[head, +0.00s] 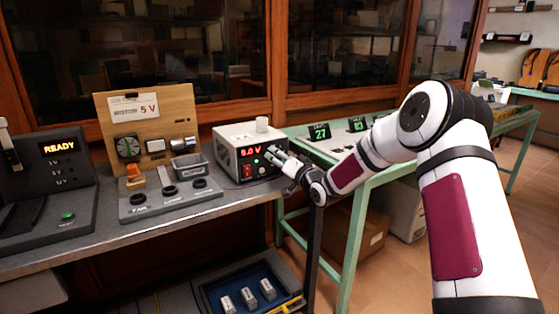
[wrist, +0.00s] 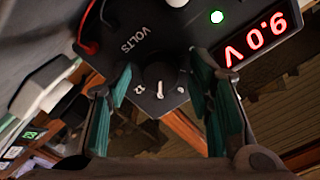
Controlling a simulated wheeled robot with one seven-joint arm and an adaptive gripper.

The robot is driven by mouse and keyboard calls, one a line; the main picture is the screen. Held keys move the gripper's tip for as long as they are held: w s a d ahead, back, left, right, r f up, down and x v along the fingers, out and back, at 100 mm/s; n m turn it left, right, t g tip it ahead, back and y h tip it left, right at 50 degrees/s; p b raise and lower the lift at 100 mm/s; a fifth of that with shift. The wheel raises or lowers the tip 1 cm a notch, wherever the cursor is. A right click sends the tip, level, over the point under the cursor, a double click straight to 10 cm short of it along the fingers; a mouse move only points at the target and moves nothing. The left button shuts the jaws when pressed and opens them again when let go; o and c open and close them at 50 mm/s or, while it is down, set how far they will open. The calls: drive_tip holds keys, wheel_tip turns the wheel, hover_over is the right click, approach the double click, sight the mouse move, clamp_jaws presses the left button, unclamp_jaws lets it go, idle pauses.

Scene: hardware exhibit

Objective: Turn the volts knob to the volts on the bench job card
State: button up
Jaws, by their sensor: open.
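The bench job card (head: 135,108) on the wooden board reads 5 V. The grey power supply (head: 234,150) has a red display (head: 250,149), also in the wrist view (wrist: 257,40); it reads something point 0 V, and I cannot settle the first digit. The black volts knob (wrist: 160,74), with a pale pointer line, sits beside the VOLTS lettering in the wrist view. My gripper (wrist: 161,84) is open, with one green-padded finger on each side of the knob; I cannot tell whether they touch it. In the head view my gripper (head: 276,157) covers the knob.
A control base (head: 170,203) with black knobs and a grey tray (head: 190,166) stand left of the supply. A READY unit (head: 50,170) is at far left. A green table (head: 345,165) with number displays stands right. A blue tray (head: 215,297) sits below the bench.

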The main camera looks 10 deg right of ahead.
clamp_jaws()
drive_tip(key=n+b, duration=0.4)
drive_tip(key=shift+f+n, duration=0.15)
drive_tip(key=shift+n, duration=0.15)
drive_tip(key=n+b, duration=0.3)
drive_tip(key=shift+n+b, duration=0.3)
drive_tip(key=shift+b, duration=0.05)
drive_tip(key=n+b, duration=0.3)
drive_tip(key=shift+n+b, duration=0.3)
drive_tip(key=shift+b, duration=0.05)
drive_tip(key=n+b, duration=0.3)
drive_tip(key=shift+n+b, duration=0.35)
drive_tip(key=shift+n, duration=0.05)
